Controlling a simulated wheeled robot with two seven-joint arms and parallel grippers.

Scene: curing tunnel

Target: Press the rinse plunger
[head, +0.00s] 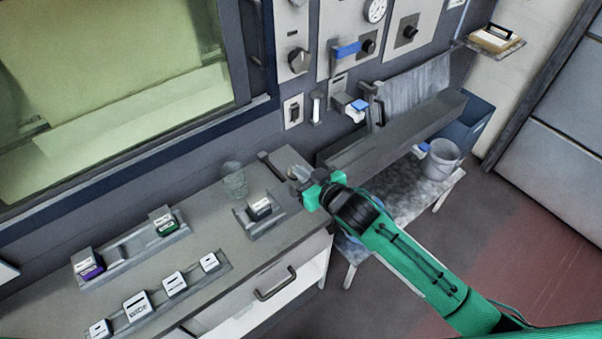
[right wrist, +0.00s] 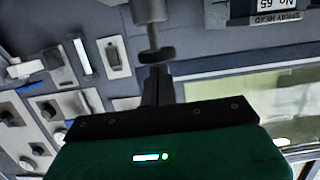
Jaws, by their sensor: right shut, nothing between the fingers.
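What looks like the rinse plunger (head: 264,157) stands at the back right of the bench, with a dark cap on a stem. In the right wrist view its grey stem and dark round cap (right wrist: 155,55) hang down from the top, as that view is upside down. My right gripper (head: 298,175) is shut and empty, just right of the plunger in the head view. In the wrist view the fingertips (right wrist: 157,72) appear close to the cap; whether they touch it I cannot tell. My left gripper is not in view.
A clear glass (head: 234,180) and a holder with a labelled block (head: 260,209) stand left of the gripper. Racks of blocks (head: 130,250) lie further left. Wall controls (head: 347,50) are behind; a grey trough (head: 400,133) and bucket (head: 440,160) are right.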

